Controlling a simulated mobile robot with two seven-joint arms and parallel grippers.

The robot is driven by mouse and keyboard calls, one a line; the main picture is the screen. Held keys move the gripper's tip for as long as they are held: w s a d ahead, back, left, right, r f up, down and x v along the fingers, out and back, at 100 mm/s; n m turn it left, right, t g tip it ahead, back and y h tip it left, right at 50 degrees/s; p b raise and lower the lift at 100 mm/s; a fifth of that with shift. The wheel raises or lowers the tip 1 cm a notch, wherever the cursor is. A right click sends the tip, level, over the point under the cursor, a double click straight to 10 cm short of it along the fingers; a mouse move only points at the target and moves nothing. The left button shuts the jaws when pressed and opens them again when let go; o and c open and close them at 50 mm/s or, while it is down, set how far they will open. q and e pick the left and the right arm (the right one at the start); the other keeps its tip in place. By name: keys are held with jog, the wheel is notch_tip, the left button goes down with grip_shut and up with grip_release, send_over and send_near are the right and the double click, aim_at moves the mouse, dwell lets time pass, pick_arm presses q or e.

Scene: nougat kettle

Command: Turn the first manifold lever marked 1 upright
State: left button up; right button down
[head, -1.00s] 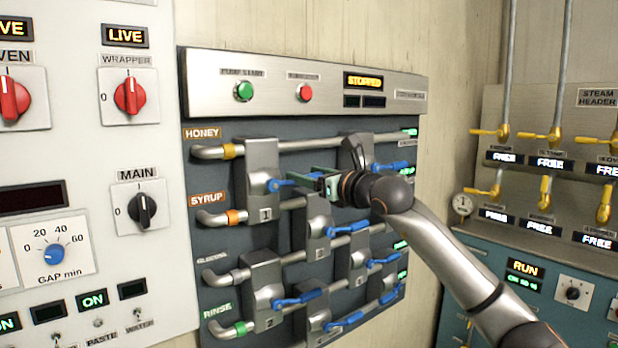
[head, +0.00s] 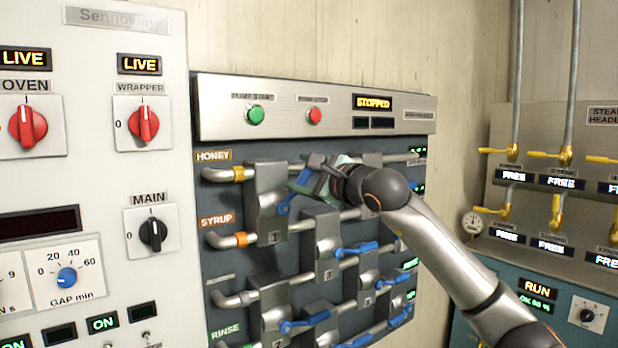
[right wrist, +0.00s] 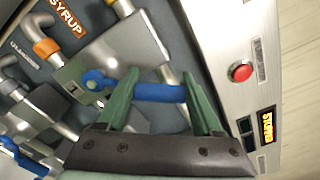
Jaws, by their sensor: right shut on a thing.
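The first manifold lever (head: 283,206) is blue and sits on the grey valve block marked 1 (head: 267,182), on the honey line. It slants up to the right from its pivot, part of it hidden by my right gripper (head: 306,184). In the right wrist view the lever's blue handle (right wrist: 160,92) lies between the two green fingers of my right gripper (right wrist: 162,105), which is shut on it. The lever's round blue hub (right wrist: 95,80) and the block's number 1 plate show beside the fingers. My left gripper is not in view.
Other blue levers (head: 355,249) on neighbouring blocks lie close below, roughly level. Steel pipes cross the dark panel. Above is a control strip (head: 220,118) with green and red buttons and a STOPPED display. A white switch cabinet (head: 100,250) stands at the left.

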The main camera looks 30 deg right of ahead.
jog(key=a+n, duration=0.1)
jog(key=n, duration=0.1)
jog(key=a+r+n, duration=0.1)
jog(key=a+n, duration=0.1)
jog(key=shift+s, duration=0.1)
jog(key=shift+a+n, duration=0.45)
jog(key=shift+n, duration=0.35)
jog(key=shift+a+n, duration=0.45)
jog(key=shift+n, duration=0.35)
jog(key=shift+c, duration=0.2)
grip_release()
jog(key=shift+s, duration=0.1)
jog(key=shift+s, duration=0.1)
